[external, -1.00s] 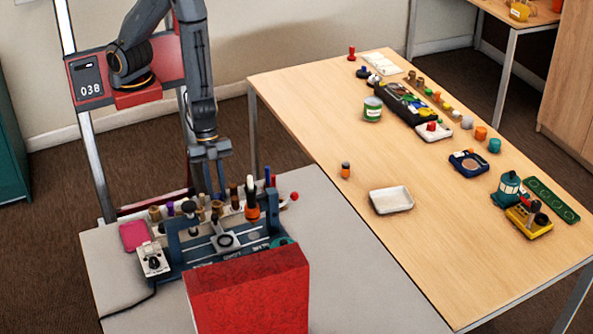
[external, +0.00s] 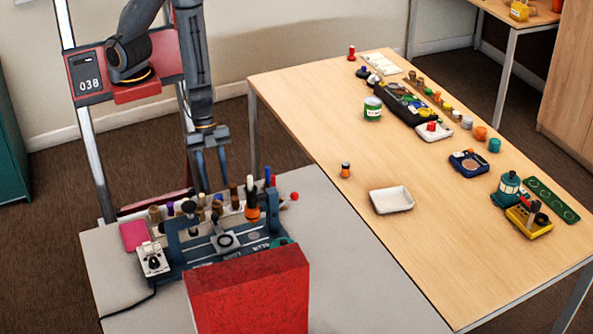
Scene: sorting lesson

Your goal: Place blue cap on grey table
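The grey table (external: 352,285) stands in front, with a blue-grey fixture (external: 176,253) and a row of upright pegs and tools on it. My gripper (external: 212,176) hangs above the back edge of this row. Its two blue fingers are apart, with nothing visible between them. I cannot tell for sure which thing is the blue cap. A slim blue upright piece (external: 268,176) stands at the right end of the row. A small dark-blue knobbed piece (external: 362,72) is at the far end of the wooden table.
A large red block (external: 248,293) stands at the grey table's front. A pink pad (external: 134,235) and a white switch box (external: 152,259) are at left. The wooden table (external: 320,110) holds a white tray (external: 391,200), a green tin (external: 372,108) and several small items. The grey table's right side is clear.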

